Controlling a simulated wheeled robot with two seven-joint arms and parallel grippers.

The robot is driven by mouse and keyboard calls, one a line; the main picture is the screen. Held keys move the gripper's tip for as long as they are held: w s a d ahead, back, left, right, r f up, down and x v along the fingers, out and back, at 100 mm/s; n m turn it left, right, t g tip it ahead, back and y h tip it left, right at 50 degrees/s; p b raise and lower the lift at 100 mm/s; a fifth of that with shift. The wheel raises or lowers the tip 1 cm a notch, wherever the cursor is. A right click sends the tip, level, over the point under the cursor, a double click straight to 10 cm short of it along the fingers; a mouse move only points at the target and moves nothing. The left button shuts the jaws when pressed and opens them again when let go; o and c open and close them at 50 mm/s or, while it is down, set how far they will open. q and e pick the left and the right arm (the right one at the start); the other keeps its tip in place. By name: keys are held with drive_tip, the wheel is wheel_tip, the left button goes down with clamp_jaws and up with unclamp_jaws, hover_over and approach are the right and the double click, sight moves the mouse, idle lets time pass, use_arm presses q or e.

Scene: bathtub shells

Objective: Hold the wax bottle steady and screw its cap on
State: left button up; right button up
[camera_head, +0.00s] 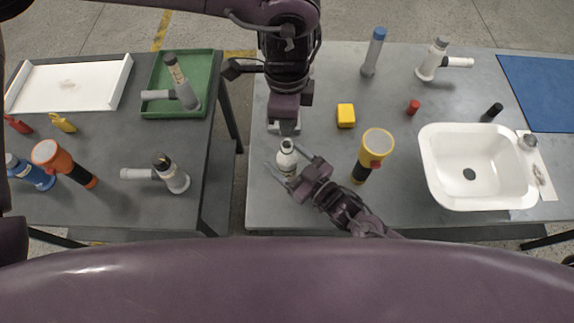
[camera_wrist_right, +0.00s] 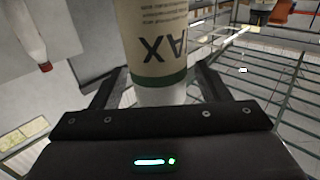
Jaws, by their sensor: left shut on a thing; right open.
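The wax bottle (camera_head: 286,162) stands near the left edge of the right table, its pale top facing up. In the right wrist view it shows its beige WAX label (camera_wrist_right: 158,35), with a green band and a white end part. I cannot tell whether that white part is the cap. My left gripper (camera_head: 286,129) is shut just behind the bottle, apparently on it; its contact is hidden. My right gripper (camera_head: 281,172) is open, its fingers on either side of the bottle, with gaps beside the white part in the wrist view.
A yellow block (camera_head: 346,116), a yellow flashlight (camera_head: 376,146) and a red piece (camera_head: 413,107) are to the right. A white basin (camera_head: 436,170) stands beyond them. The left table holds a green tray (camera_head: 204,105) and several tools. A gap separates the tables.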

sight(287, 140)
drive_tip(key=c, duration=1.5)
use_arm(q)
drive_tip(key=shift+f, duration=2.55)
use_arm(e)
drive_tip(key=shift+o, duration=0.2)
use_arm(q)
drive_tip(key=shift+f, duration=0.9)
drive_tip(key=shift+f, duration=0.55)
use_arm(e)
clamp_jaws()
